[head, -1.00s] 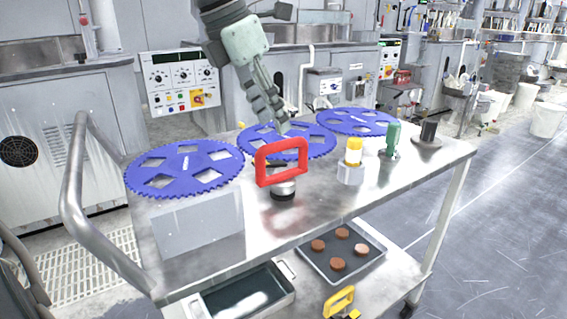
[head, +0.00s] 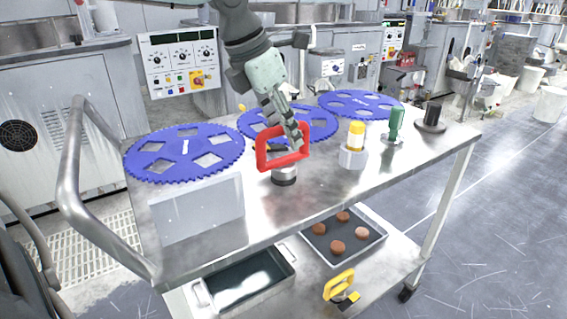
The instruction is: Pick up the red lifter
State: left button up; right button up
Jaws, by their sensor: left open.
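The red lifter (head: 262,161) stands on the steel cart top (head: 300,205), a red loop handle on a round metal base with a dark bottom. My left gripper (head: 296,141) is open and comes down from above, its fingers at the top right of the red handle. In this view the fingers overlap the handle's top bar, and I cannot tell whether they touch it. My right gripper is not in view.
Blue toothed discs (head: 185,152) lie behind and left of the lifter. A yellow-topped bottle in a holder (head: 353,150), a green-handled tool (head: 395,122) and a black-handled piece (head: 432,114) stand to the right. A grey box-like panel (head: 197,208) is front left. A tray with brown pucks (head: 370,243) sits below.

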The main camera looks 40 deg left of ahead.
pick_arm(q)
grip_shut()
jog(key=shift+r, duration=0.1)
dwell(0.4)
jog(key=shift+w+r, duration=0.1)
jog(key=shift+r, duration=0.05)
